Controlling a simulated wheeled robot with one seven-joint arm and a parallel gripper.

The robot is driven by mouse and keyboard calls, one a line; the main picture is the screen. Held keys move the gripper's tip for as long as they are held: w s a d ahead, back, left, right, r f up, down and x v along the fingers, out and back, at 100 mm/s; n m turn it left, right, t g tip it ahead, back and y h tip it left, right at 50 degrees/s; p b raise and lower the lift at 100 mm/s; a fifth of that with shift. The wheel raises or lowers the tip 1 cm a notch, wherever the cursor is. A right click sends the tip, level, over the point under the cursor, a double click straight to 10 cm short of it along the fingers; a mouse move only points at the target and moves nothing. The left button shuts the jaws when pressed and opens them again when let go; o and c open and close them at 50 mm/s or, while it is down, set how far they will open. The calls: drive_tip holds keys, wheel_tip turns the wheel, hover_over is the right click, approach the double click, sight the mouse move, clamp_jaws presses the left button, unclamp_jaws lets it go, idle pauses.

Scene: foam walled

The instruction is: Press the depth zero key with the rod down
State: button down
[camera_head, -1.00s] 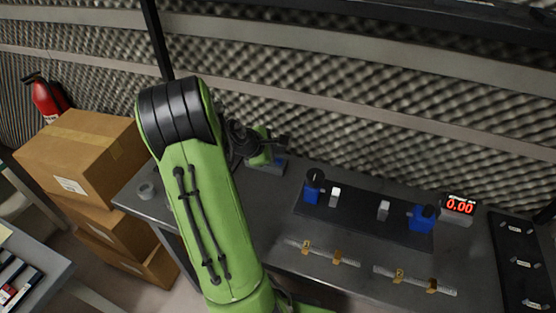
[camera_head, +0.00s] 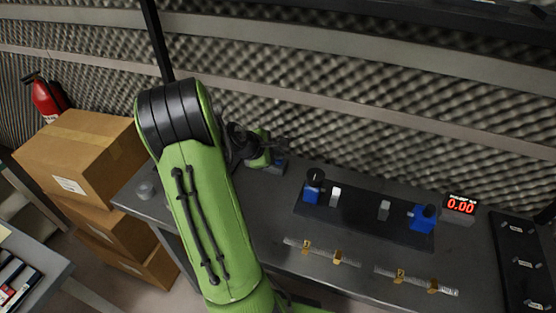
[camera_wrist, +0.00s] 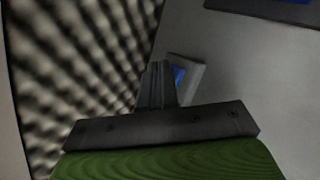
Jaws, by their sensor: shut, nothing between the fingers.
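My gripper (camera_head: 284,146) is at the back of the bench, left of the dark plate. In the wrist view its fingers (camera_wrist: 157,68) are together with nothing between them. A small grey box with a blue face (camera_wrist: 180,76), perhaps the key, is just beside and beyond the fingertips. It also shows partly in the head view, under the gripper (camera_head: 279,168). I cannot tell whether the fingers touch it. A red display (camera_head: 461,205) reads 0.00 at the right. I cannot make out the rod for certain.
A dark plate (camera_head: 350,222) carries two blue blocks (camera_head: 311,191) (camera_head: 423,217) and two small pale blocks. Clear strips with orange clips (camera_head: 335,255) lie in front. A black tray (camera_head: 520,262) is at the right. The foam wall (camera_head: 330,110) rises close behind the gripper.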

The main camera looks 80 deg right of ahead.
drive_tip(key=shift+f, duration=0.4)
idle(0.5)
drive_tip(key=shift+r+p, duration=0.75)
drive_tip(key=shift+r, duration=0.15)
wheel_tip(320, 180, up, 5)
drive_tip(key=p, duration=0.5)
drive_tip(key=shift+r, duration=0.15)
idle(0.3)
